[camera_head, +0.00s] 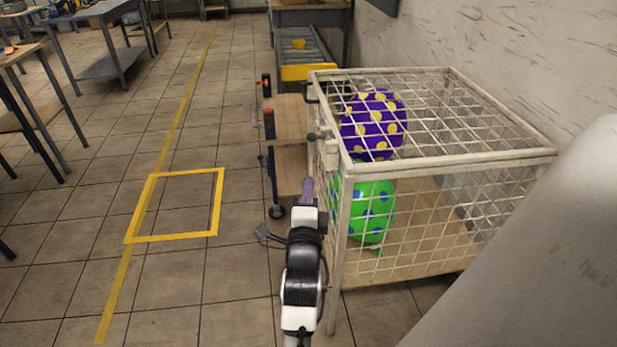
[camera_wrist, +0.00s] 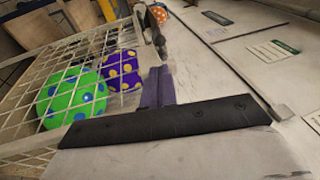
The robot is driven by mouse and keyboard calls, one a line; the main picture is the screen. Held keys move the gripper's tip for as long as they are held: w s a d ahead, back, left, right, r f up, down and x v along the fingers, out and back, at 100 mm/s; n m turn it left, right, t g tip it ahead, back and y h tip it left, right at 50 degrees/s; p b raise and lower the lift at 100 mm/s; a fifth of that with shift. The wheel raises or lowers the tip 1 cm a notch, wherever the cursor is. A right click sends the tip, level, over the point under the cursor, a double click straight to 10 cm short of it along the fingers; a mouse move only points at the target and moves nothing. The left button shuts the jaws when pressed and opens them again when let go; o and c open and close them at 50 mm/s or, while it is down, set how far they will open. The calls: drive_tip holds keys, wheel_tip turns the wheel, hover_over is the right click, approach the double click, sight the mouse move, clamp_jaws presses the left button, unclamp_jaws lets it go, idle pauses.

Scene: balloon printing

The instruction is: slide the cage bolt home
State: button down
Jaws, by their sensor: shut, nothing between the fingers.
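The white wire cage (camera_head: 455,158) stands at the right in the head view and across the left of the wrist view. A purple balloon with yellow spots (camera_head: 373,125) and a green balloon with blue spots (camera_head: 371,212) are inside it. A grey fitting, apparently the bolt (camera_head: 322,135), sits on the cage's near left side. How far it is slid is unclear. My gripper (camera_head: 308,187) is shut and empty, its purple fingers beside the cage's left side, below the fitting. The fingers also show in the wrist view (camera_wrist: 158,85); contact is unclear.
A wheeled cart with wooden shelves (camera_head: 290,117) stands left of the cage. A conveyor with a yellow end (camera_head: 308,72) lies behind. A yellow floor square (camera_head: 218,205) marks clear floor at left. Workbenches (camera_head: 110,62) stand at far left. A wall is behind the cage.

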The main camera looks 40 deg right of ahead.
drive_tip(key=shift+v, duration=1)
drive_tip(key=shift+w, duration=0.1)
